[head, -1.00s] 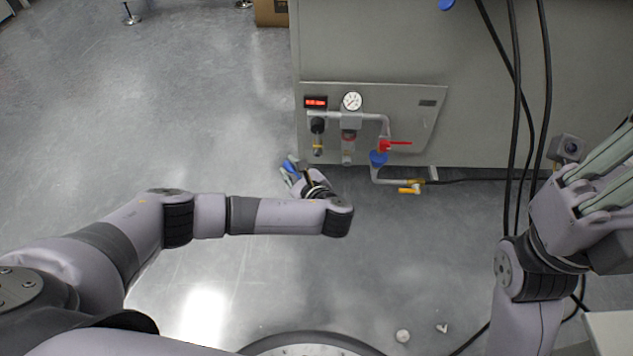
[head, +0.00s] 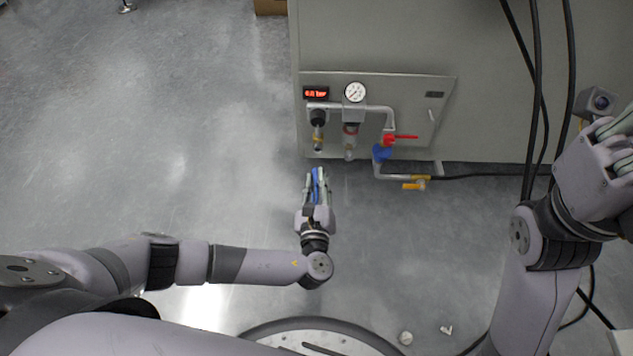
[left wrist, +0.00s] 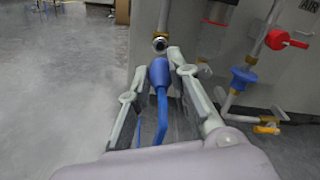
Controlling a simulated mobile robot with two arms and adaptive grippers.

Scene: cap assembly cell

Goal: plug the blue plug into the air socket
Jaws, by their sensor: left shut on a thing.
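My left gripper (head: 316,174) is shut on the blue plug (head: 316,186), just in front of the wall panel and below its left end. In the left wrist view the plug (left wrist: 159,73) sits between the two fingers (left wrist: 154,68), with a blue hose bending down from it. The air socket, a round metal fitting (left wrist: 160,43), shows just beyond the plug's tip, apart from it. In the head view the socket (head: 317,147) hangs under the panel's left column. My right gripper (head: 622,135) is at the right edge, partly cut off; its opening is unclear.
The panel carries a red display (head: 316,93), a round gauge (head: 355,92), a red-handled valve (head: 401,138) and a yellow-handled valve (head: 414,186). Black cables (head: 536,90) hang at the right. Open floor (head: 150,130) lies left; small pieces (head: 405,338) lie near my base.

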